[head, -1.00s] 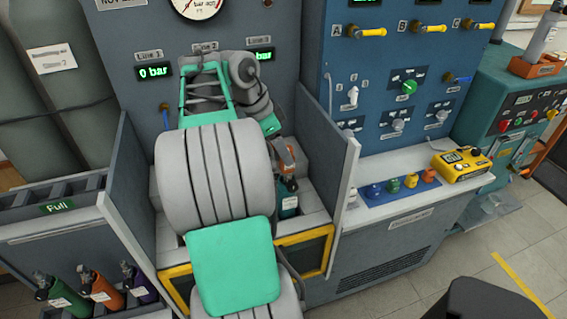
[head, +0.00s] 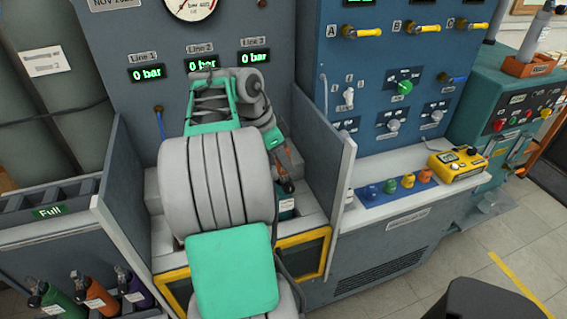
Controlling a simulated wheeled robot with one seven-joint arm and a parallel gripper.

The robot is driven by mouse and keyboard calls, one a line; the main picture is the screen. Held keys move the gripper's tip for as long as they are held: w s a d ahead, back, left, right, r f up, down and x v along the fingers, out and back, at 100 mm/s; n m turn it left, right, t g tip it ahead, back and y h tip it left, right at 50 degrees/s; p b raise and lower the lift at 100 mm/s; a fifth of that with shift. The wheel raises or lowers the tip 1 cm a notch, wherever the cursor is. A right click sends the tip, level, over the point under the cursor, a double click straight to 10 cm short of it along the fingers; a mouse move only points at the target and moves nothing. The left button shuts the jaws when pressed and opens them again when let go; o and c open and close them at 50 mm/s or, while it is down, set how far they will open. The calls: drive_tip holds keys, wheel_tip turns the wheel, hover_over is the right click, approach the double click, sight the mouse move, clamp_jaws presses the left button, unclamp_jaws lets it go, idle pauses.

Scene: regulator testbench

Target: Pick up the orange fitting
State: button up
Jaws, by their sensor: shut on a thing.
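The orange fitting (head: 424,176) stands upright at the right end of a row of coloured fittings on a blue mat, on the white counter right of the bay. My arm reaches into the walled bay at left, well apart from it. My gripper (head: 286,176) is small and partly hidden behind my arm, low in the bay. It appears shut at the dark top of a teal bottle (head: 287,206), which stands in the bay. The exact grip is hard to see.
Blue (head: 371,191), green (head: 390,186) and yellow (head: 407,180) fittings stand beside the orange one. A yellow meter (head: 458,163) lies to their right. The bay's right wall (head: 322,160) rises between my gripper and the counter. Several bottles (head: 98,293) stand in a rack at lower left.

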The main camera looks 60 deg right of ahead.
clamp_jaws()
drive_tip(key=shift+r, duration=0.1)
drive_tip(key=shift+r, duration=0.45)
wheel_tip(320, 180, up, 3)
drive_tip(key=shift+s+a+p, duration=0.1)
drive_tip(key=shift+a+p, duration=0.05)
drive_tip(key=shift+p, duration=0.3)
drive_tip(key=s+a+r+p, duration=0.1)
drive_tip(key=s+a+r, duration=0.8)
drive_tip(key=a, duration=0.1)
drive_tip(key=shift+a+p, duration=0.2)
drive_tip(key=shift+p, duration=0.15)
